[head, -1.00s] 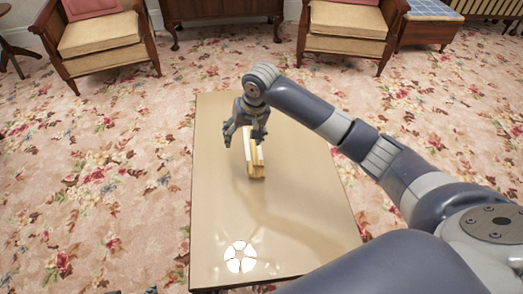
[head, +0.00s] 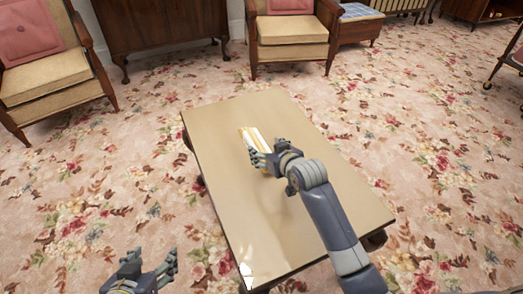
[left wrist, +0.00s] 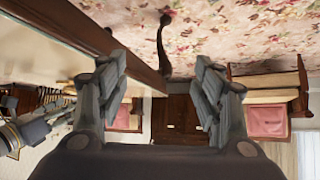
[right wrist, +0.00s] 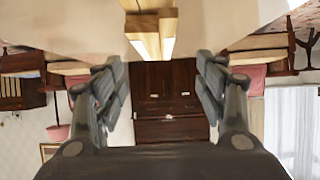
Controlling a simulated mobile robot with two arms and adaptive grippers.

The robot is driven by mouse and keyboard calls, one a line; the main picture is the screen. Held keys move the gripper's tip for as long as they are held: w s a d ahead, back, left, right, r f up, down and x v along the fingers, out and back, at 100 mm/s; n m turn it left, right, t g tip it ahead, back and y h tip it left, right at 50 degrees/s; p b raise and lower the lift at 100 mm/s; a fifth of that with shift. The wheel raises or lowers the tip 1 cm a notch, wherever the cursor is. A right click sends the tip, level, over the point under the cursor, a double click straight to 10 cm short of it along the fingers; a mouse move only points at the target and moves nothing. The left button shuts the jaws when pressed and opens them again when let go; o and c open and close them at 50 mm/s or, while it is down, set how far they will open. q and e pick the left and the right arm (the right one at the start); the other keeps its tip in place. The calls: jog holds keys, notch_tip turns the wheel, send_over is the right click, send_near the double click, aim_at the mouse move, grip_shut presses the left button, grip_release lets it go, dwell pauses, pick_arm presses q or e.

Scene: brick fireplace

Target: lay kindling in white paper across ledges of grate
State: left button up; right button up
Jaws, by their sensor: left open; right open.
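The kindling in white paper (head: 250,137) is a bundle of pale sticks with a white strip, lying on the low table (head: 222,125). It also shows at the top of the right wrist view (right wrist: 150,32), ahead of the open fingers. My right gripper (head: 266,158) is open at the near end of the bundle and partly covers it; contact cannot be told. My left gripper (head: 153,262) is open and empty, low at the left, off the table's side. The left wrist view shows its spread fingers (left wrist: 160,68). The grate is not in view.
An armchair (head: 50,70) and another armchair (head: 292,38) stand beyond the table, with a dark wooden cabinet (head: 160,30) between them. The flowered carpet (head: 90,170) is open left of the table. The tabletop around the bundle is bare.

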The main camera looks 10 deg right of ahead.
aim_at(258, 143)
jog(key=shift+d+f, duration=0.1)
jog(key=b+x, duration=0.2)
jog(key=x, duration=0.3)
pick_arm(q)
jog(key=w+d+r+t+h, duration=0.25)
jog(key=w+r+t, duration=0.35)
jog(key=r, duration=0.3)
pick_arm(e)
jog(key=shift+w+f, duration=0.2)
jog(key=shift+w, duration=0.1)
jog(key=shift+b+x, duration=0.9)
jog(key=shift+x, duration=0.15)
jog(key=shift+d+b+x, duration=0.2)
jog(key=shift+b+x, duration=0.45)
jog(key=shift+x, duration=0.6)
jog(key=shift+w+f, duration=0.15)
jog(key=c, duration=1.4)
pick_arm(q)
notch_tip(258, 143, up, 13)
jog(key=s+d+t+h, duration=0.1)
jog(key=d+t+h, duration=0.1)
jog(key=t, duration=0.5)
jog(key=shift+s+r+m+t, duration=0.2)
jog(key=shift+m+t, duration=0.1)
jog(key=shift+m, duration=0.1)
jog(key=shift+w+f, duration=0.1)
jog(key=shift+f, duration=0.05)
pick_arm(e)
jog(key=shift+r, duration=0.2)
